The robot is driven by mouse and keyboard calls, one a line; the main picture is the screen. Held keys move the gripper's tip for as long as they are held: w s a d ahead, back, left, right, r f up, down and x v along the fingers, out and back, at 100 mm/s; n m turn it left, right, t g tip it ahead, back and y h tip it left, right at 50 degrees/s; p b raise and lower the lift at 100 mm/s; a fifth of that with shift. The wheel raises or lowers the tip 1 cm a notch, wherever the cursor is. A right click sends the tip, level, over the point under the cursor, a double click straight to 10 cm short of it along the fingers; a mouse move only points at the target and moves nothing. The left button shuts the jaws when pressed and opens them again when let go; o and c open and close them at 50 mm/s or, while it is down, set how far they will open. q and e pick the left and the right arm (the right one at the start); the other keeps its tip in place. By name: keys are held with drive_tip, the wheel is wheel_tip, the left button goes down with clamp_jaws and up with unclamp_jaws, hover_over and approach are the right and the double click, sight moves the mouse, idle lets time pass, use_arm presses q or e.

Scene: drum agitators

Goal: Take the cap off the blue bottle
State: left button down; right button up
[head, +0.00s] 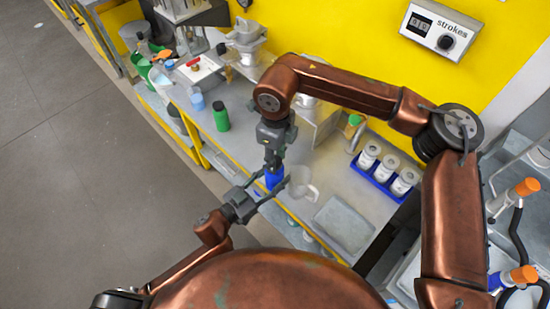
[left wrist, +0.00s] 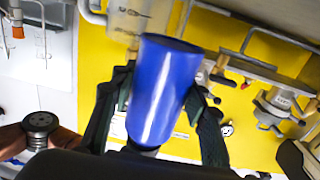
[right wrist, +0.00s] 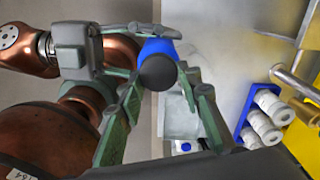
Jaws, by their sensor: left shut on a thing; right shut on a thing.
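The blue bottle (head: 273,180) is upright at the front edge of the bench. My left gripper (head: 268,187) is shut around its body from the side. The left wrist view shows the blue body (left wrist: 162,92) between the two fingers. My right gripper (head: 272,162) comes down from above and is shut on the dark cap. In the right wrist view, the round dark cap (right wrist: 157,73) sits between the right fingertips, with the blue bottle (right wrist: 158,47) just behind it. I cannot tell whether cap and bottle touch. The right gripper hides the cap in the head view.
A clear jug (head: 301,183) stands close to the right of the grippers. A green bottle (head: 221,117) stands to the left. A blue rack (head: 384,181) of white jars and a grey tray (head: 343,224) are to the right. The yellow wall (head: 350,50) is behind.

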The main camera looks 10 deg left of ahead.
drive_tip(key=n, duration=0.6)
drive_tip(key=shift+w+a+r, duration=0.1)
drive_tip(key=shift+w+a, duration=0.05)
drive_tip(key=shift+w, duration=0.1)
drive_tip(key=n, duration=0.3)
drive_tip(key=shift+w+n, duration=0.1)
drive_tip(key=shift+n, duration=0.3)
drive_tip(key=n, duration=0.4)
drive_tip(key=shift+w, duration=0.1)
drive_tip(key=n, duration=0.3)
drive_tip(key=shift+a+n, duration=0.1)
drive_tip(key=shift+n, duration=0.3)
drive_tip(key=n, duration=0.3)
drive_tip(key=shift+w+a+n, duration=0.1)
drive_tip(key=shift+n, duration=0.3)
drive_tip(key=n, duration=0.7)
drive_tip(key=shift+a, duration=0.1)
drive_tip(key=o, duration=1.3)
